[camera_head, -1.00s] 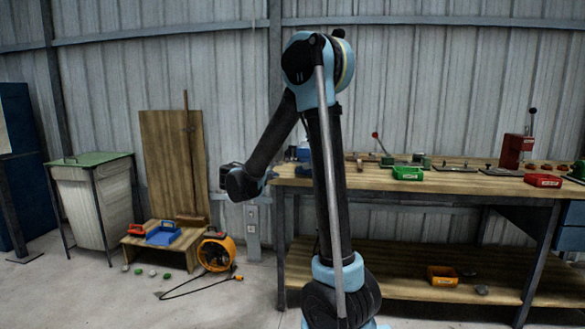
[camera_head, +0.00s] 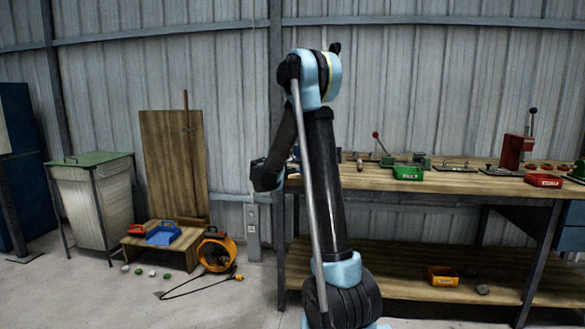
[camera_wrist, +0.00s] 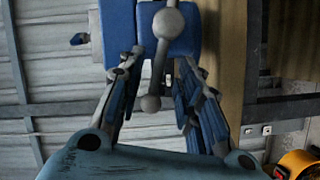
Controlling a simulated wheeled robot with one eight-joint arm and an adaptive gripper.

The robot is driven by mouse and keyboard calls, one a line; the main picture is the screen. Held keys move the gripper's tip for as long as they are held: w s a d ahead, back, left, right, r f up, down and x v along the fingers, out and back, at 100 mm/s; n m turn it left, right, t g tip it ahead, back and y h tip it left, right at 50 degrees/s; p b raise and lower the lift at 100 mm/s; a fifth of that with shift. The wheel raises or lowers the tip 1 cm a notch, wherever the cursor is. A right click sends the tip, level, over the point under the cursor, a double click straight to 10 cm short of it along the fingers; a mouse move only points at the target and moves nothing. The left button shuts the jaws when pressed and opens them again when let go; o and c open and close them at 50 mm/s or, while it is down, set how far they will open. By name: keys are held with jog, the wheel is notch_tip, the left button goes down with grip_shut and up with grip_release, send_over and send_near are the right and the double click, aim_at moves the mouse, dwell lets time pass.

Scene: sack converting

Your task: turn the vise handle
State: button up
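The blue vise (camera_wrist: 183,38) is at the top of the wrist view. Its grey handle (camera_wrist: 159,70) is a bar with a ball at each end, hanging roughly upright with a slight tilt. My gripper (camera_wrist: 157,78) is open, with one finger to the left of the handle and one to the right. Gaps show between the fingers and the bar, and I see no contact. In the head view my dark wrist (camera_head: 267,176) is at the bench's left end; it and my arm largely hide the vise there, and my fingers cannot be made out.
The wooden workbench (camera_head: 440,183) runs to the right. It carries a green bin (camera_head: 408,173), a red bin (camera_head: 543,181) and a red press (camera_head: 514,150).

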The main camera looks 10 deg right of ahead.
jog(key=shift+w+d, duration=0.3)
jog(key=shift+w, duration=0.05)
grip_shut()
jog(key=shift+f, duration=0.1)
